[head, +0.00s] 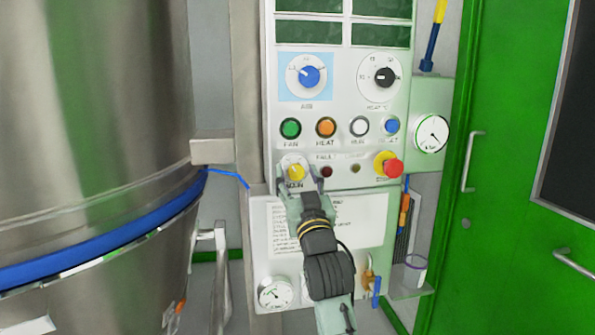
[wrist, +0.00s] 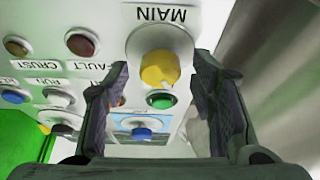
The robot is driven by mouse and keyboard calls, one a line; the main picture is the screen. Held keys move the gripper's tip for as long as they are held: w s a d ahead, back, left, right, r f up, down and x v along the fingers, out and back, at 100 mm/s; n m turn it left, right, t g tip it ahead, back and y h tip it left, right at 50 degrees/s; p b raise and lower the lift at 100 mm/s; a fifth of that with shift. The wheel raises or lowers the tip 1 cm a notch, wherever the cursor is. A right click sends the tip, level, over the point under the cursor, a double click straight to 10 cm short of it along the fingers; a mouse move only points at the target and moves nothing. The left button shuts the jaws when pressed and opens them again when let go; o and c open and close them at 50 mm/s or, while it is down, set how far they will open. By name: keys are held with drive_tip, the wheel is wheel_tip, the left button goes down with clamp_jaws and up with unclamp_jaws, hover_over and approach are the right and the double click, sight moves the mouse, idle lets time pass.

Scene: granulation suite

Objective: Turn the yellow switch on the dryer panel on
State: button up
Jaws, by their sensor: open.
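The dryer panel (head: 342,150) is a pale upright board with dials, buttons and lamps. The yellow switch (head: 295,172) is a round knob on a white plate marked MAIN at the panel's lower left. It also shows large in the wrist view (wrist: 160,69), where the picture is upside down. My gripper (head: 300,182) is in front of the switch with its fingers open. In the wrist view my gripper (wrist: 160,90) has one finger on each side of the knob, apart from it. I cannot tell how deep the fingertips reach.
A red emergency button (head: 393,168) on yellow is to the right. Green (head: 290,128), orange (head: 326,127), white and blue buttons sit above the switch. A blue knob (head: 309,76) and a black knob (head: 385,76) are higher. A steel vessel (head: 95,120) fills the left; a green door (head: 520,180) is right.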

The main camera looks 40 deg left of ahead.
drive_tip(key=shift+w+a+r, duration=0.1)
drive_tip(key=shift+w+a, duration=0.05)
drive_tip(key=shift+a, duration=0.05)
drive_tip(key=shift+c, duration=0.5)
drive_tip(key=c, duration=1)
drive_tip(key=shift+c, duration=0.2)
